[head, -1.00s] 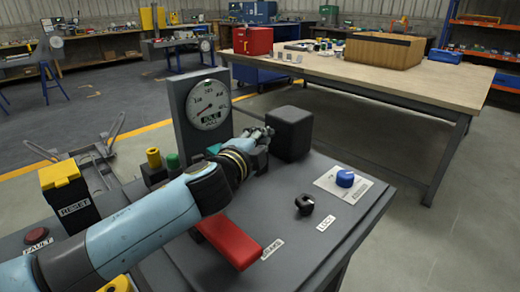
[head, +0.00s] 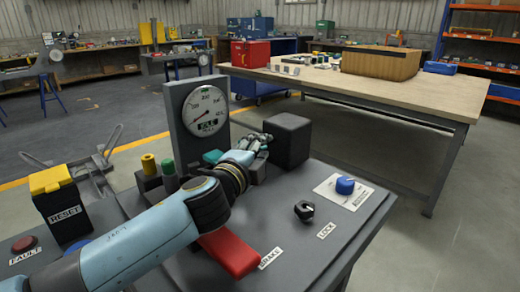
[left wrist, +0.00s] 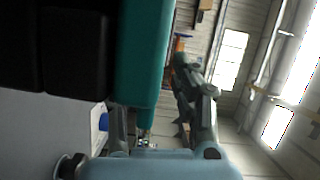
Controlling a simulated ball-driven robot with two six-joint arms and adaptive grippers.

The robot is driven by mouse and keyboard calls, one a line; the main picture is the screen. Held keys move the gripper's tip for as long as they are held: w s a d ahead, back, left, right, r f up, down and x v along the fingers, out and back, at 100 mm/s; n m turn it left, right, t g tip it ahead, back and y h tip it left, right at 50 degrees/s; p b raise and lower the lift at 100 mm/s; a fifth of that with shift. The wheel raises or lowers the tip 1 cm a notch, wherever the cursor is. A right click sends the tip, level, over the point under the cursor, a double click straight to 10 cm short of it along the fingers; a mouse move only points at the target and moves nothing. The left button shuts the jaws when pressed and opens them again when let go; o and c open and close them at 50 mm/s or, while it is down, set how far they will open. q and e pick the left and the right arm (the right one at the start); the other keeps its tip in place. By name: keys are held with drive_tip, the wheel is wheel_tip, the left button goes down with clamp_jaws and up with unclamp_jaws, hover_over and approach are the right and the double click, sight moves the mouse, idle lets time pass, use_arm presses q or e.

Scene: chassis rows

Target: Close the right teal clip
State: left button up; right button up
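A teal clip part (head: 212,157) shows in the head view just left of my left gripper, below the gauge. In the left wrist view a teal bar (left wrist: 146,55) hangs large beside a black block, its lower end in the gap between my fingers. My left gripper (head: 262,140) is by the dark box in the head view. In the left wrist view the left gripper (left wrist: 155,115) has its fingers apart, one at each side of the teal bar's end. I cannot tell whether they touch it. My right gripper is out of view.
A dark box (head: 288,142) stands right beside the left gripper, and a gauge panel (head: 204,112) behind it. A red lever (head: 232,252) lies below my arm.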

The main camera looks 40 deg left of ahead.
use_arm(q)
wheel_tip(320, 180, up, 10)
drive_tip(key=c, duration=0.3)
drive_tip(key=d+n+h, duration=0.1)
drive_tip(key=w+d+n+h, duration=0.1)
drive_tip(key=shift+d+f+n+t, duration=0.2)
drive_tip(key=shift+d+n+t, duration=0.1)
drive_tip(key=shift+t, duration=0.1)
clamp_jaws()
drive_tip(key=s+a+r+n+g+h+p, duration=0.2)
drive_tip(key=s+a+n+h+p, duration=0.3)
drive_tip(key=s+a+n+p, duration=0.75)
drive_tip(key=w+d+f+b, duration=0.2)
drive_tip(key=w, duration=0.2)
drive_tip(key=w+d+f+b, duration=0.2)
drive_tip(key=w+d, duration=0.1)
drive_tip(key=w, duration=0.1)
drive_tip(key=w+d+f+b, duration=0.2)
drive_tip(key=w, duration=0.2)
drive_tip(key=shift+w+d+f+b, duration=0.1)
drive_tip(key=shift+w+d+b, duration=0.05)
drive_tip(key=shift+d+b, duration=0.2)
drive_tip(key=shift+d+f, duration=0.1)
drive_tip(key=shift+f, duration=0.25)
